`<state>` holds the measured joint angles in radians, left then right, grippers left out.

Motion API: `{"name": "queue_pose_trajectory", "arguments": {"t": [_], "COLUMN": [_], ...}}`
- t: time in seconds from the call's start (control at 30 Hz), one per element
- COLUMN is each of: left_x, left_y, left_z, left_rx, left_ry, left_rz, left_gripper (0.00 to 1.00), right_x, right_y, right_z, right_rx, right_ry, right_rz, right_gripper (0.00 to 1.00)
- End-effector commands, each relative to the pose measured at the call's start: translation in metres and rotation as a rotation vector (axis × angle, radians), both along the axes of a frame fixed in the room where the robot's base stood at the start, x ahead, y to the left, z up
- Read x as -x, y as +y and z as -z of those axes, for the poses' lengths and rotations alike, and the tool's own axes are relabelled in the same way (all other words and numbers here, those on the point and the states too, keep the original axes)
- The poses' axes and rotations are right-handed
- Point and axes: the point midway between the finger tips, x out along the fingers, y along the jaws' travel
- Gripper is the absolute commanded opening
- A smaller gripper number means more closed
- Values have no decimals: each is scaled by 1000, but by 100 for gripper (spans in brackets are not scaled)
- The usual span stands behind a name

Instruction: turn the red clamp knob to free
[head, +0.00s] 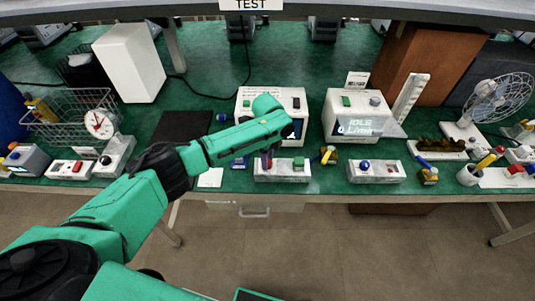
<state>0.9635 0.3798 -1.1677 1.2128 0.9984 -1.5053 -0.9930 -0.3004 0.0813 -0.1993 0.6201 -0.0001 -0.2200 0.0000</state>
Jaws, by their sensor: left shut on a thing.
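My left gripper (267,154) reaches down over the left end of a low grey-white block (282,177) near the bench's front edge. It is shut on a small dark reddish knob there, taken to be the red clamp knob; the fingers and wrist hide most of it, so its angle cannot be told. A green block-shaped part (298,163) sits at the right end of the same block. My right gripper is not in view.
Behind stands a white pump box (246,103), partly covered by my left arm. Another white box (350,128) with a lit display stands to its right. A second low block with a blue knob (365,165) is at right. A wire basket (70,112) is at left.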

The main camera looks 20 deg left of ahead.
Motion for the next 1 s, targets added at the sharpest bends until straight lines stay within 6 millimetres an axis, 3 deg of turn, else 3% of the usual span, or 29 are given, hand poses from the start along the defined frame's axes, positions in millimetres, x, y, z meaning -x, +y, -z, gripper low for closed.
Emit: {"name": "queue_pose_trajectory", "arguments": {"t": [0.4, 1.0], "left_x": [1, 0], "left_y": [-1, 0], "left_z": [-3, -1], "left_rx": [0, -2], "left_ry": [1, 0], "left_rz": [-395, -893], "left_gripper": [0, 0], "right_x": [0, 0], "right_y": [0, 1], "right_z": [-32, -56], "right_rx": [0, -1], "right_ry": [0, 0], "right_rz": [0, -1], "right_gripper": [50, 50]}}
